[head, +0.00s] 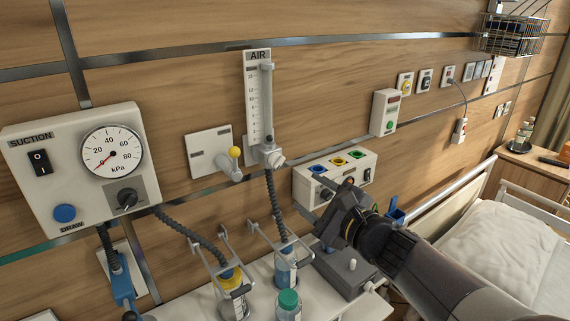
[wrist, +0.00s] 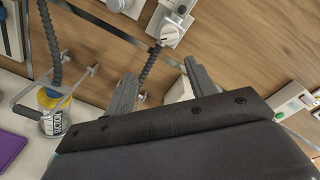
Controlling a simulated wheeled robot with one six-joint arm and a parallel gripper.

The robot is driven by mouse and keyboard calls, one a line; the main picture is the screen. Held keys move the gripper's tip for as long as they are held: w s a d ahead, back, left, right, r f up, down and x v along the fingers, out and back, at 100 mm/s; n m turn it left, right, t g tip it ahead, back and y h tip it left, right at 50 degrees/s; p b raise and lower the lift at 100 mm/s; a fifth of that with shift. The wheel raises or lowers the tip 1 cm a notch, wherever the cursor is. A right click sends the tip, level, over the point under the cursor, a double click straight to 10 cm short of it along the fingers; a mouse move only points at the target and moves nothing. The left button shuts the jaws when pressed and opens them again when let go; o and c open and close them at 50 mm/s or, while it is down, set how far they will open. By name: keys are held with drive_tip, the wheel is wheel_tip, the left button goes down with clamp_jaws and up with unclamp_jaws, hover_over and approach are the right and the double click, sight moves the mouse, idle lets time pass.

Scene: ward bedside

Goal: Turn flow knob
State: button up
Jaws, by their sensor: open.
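The AIR flowmeter (head: 258,105) is a clear scaled tube on the wall. Its white flow knob (head: 273,157) sits at the bottom, above a grey corrugated hose. In the wrist view the round knob (wrist: 170,33) shows at the top, beyond the fingertips. My gripper (head: 325,200) is open and empty, below and to the right of the knob and apart from it. In the wrist view my gripper (wrist: 158,75) has its two grey fingers spread, with the hose and wall behind them. No part of the knob appears covered by the fingers.
A suction panel (head: 75,165) with a gauge is at left. A yellow-ended outlet valve (head: 232,155) is left of the flowmeter. A white socket box (head: 335,175) is close behind my gripper. Bottles, one green-capped (head: 288,303), stand on the shelf below. The bed (head: 500,250) is at right.

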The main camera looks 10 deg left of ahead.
sight(281, 164)
drive_tip(key=shift+m+t, duration=0.4)
drive_tip(key=shift+m, duration=0.1)
drive_tip(key=p+x, duration=0.1)
drive_tip(key=x, duration=0.2)
drive_tip(key=p+x, duration=0.1)
drive_tip(key=x, duration=0.3)
drive_tip(key=r+x, duration=0.1)
drive_tip(key=x, duration=0.3)
drive_tip(key=shift+w+d+p, duration=0.1)
drive_tip(key=shift+w+p, duration=0.25)
drive_tip(key=shift+p, duration=0.05)
drive_tip(key=shift+c, duration=0.4)
drive_tip(key=c, duration=0.9)
